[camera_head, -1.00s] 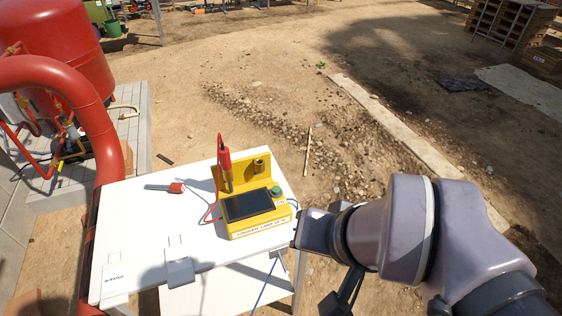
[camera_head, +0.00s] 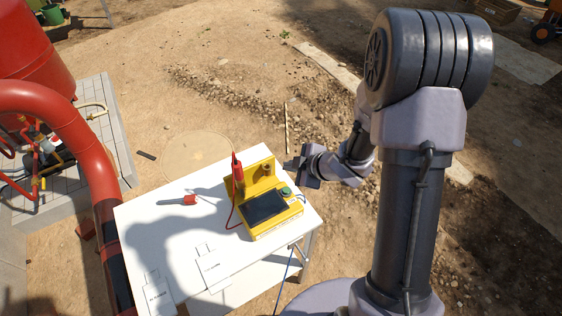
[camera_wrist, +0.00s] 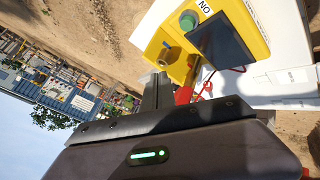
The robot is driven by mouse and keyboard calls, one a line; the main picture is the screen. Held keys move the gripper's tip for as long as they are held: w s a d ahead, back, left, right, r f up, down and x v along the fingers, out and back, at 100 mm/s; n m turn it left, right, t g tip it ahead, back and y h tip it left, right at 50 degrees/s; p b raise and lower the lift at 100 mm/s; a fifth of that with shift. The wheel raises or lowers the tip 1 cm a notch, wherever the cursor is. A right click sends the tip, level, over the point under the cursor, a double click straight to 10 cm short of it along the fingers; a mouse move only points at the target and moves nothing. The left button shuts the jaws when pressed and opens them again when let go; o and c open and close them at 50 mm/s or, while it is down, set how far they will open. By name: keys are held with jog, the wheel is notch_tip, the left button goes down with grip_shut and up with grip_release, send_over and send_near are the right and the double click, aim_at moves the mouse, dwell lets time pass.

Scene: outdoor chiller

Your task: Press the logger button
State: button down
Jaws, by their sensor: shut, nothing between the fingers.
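The yellow logger (camera_head: 262,207) stands on the white table, with a dark screen (camera_head: 264,206) on its sloped face. Its round green button (camera_head: 286,191) is at the right end beside the screen. In the wrist view the green button (camera_wrist: 188,19) shows at the top, next to the screen (camera_wrist: 222,40). A red probe (camera_head: 238,170) stands upright in the logger's back part. My gripper (camera_head: 290,164) is shut and empty, just behind and right of the logger, apart from the button. In the wrist view its fingers (camera_wrist: 157,92) point toward the logger's back part.
The white table (camera_head: 180,232) has free room left and front of the logger. A large red pipe (camera_head: 85,140) passes the table's left side. Open dirt ground lies behind.

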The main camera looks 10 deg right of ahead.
aim_at(289, 192)
jog(key=shift+a+f, duration=0.1)
jog(key=shift+f, duration=0.15)
notch_tip(289, 192, down, 8)
jog(key=b, duration=0.7)
jog(key=shift+f+b, duration=0.25)
jog(key=shift+b, duration=0.15)
jog(key=shift+f, duration=0.1)
dwell(1.3)
jog(key=shift+f+b, duration=0.3)
jog(key=shift+b, duration=0.15)
jog(key=shift+f+b, duration=0.5)
jog(key=shift+f, duration=0.05)
dwell(0.5)
jog(key=shift+r, duration=0.15)
jog(key=shift+r+p, duration=0.8)
jog(key=shift+r, duration=0.05)
